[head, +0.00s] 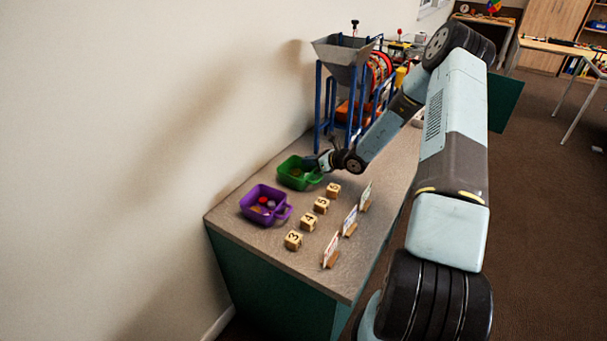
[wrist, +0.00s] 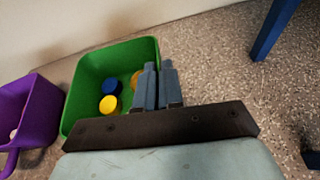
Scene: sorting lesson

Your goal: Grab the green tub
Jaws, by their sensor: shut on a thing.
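The green tub (head: 296,173) stands upright on the counter beside the wall. In the wrist view the green tub (wrist: 85,92) holds a blue disc (wrist: 112,86), a yellow disc (wrist: 108,104) and an orange piece (wrist: 136,80) partly hidden by my fingers. My gripper (head: 322,160) is at the tub's right side. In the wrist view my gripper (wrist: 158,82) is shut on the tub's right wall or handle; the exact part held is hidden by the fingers.
A purple tub (head: 262,206) with small pieces stands just in front of the green one. Several numbered wooden blocks (head: 309,221) and upright cards (head: 350,219) line the counter (head: 270,252). A hopper machine on blue legs (head: 319,105) stands behind the green tub.

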